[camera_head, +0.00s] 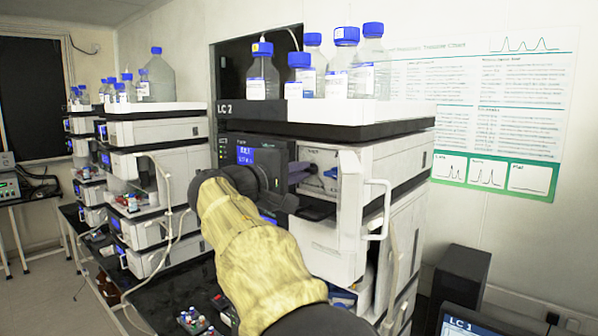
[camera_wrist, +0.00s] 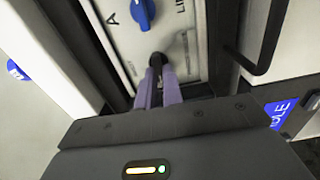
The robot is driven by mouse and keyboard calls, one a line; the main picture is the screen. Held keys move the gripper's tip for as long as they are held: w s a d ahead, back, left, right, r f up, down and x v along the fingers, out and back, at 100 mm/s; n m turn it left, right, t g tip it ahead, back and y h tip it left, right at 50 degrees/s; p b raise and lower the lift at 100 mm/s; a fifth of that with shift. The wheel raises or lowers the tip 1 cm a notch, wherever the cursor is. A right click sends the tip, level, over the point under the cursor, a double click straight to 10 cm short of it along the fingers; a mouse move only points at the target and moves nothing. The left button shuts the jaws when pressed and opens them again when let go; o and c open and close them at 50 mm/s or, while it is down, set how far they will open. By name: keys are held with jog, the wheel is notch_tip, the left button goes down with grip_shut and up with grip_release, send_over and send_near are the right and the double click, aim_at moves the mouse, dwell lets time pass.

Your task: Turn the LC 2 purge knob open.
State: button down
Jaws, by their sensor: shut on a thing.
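The LC 2 stack (camera_head: 224,108) stands in the centre of the head view, with its label on the upper left edge. My gripper (camera_wrist: 157,72) has its purple fingers shut on a small black knob (camera_wrist: 158,58) on a light panel. I cannot read a label that names this knob. A blue knob (camera_wrist: 143,12) sits above it in the wrist view, near the letter A, apart from my fingers. In the head view my gripper (camera_head: 305,172) reaches into the open front of an upper module, and the black knob is hard to make out there.
A white handle (camera_head: 380,208) sticks out to the right of my gripper. A black bar handle (camera_wrist: 269,45) is right of the panel. Blue-capped bottles (camera_head: 263,75) stand on top of LC 2. Another stack (camera_head: 150,130) is at left. A monitor (camera_head: 470,320) is at lower right.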

dwell(0.4)
jog(key=c, duration=1.5)
grip_release()
jog(key=shift+c, duration=0.2)
jog(key=shift+s+a+f+b, duration=0.1)
jog(key=shift+s+a+b, duration=0.2)
jog(key=shift+s+a, duration=0.1)
jog(key=b+v, duration=0.4)
jog(key=v, duration=1.2)
jog(key=shift+s, duration=0.2)
jog(key=shift+a, duration=0.15)
